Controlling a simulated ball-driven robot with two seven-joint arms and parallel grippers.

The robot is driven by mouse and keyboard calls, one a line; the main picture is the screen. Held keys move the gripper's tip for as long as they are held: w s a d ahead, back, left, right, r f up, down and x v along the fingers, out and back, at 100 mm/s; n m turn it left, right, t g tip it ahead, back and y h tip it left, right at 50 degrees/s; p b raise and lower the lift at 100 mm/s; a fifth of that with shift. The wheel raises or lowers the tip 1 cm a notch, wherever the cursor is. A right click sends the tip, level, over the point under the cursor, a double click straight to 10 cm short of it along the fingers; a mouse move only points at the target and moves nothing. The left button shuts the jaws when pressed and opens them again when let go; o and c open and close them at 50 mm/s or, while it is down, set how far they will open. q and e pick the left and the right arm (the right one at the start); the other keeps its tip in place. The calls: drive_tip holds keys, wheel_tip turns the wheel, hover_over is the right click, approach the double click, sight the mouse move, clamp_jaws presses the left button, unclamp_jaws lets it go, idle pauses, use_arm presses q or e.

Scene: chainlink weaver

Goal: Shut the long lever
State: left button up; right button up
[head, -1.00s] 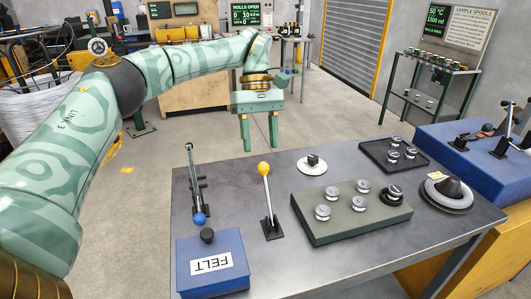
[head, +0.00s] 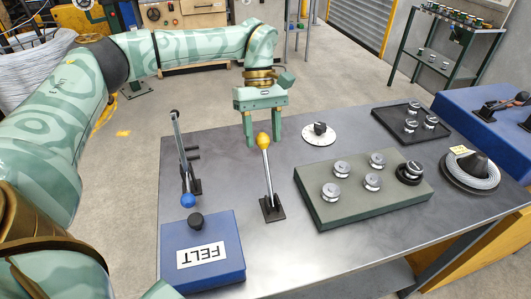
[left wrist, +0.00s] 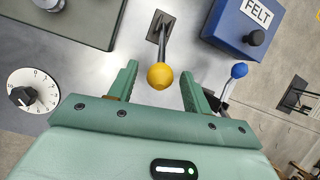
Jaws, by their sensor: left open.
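A tall lever with a yellow ball knob (head: 263,139) rises from a small black base plate on the grey table. I cannot tell for sure which is the long lever. My left gripper (head: 263,145) is open, fingers pointing down, at the yellow knob. In the left wrist view the yellow knob (left wrist: 161,76) appears between the open fingers (left wrist: 158,64), touching neither visibly. The blue ball (left wrist: 239,70) is outside the right finger. My right gripper is out of view.
A blue FELT box (head: 203,252) with a black knob stands in front of the blue-ball lever. A green block (head: 335,213) with several metal spools lies right of the yellow lever. A white dial (head: 319,134) is behind it. Bare table lies around the yellow lever's base.

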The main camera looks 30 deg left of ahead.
sight(264, 143)
use_arm(q)
drive_tip(key=x, duration=0.4)
drive_tip(key=shift+s+d+f+b, duration=0.1)
drive_tip(key=shift+f+b, duration=0.05)
drive_tip(key=shift+b, duration=0.15)
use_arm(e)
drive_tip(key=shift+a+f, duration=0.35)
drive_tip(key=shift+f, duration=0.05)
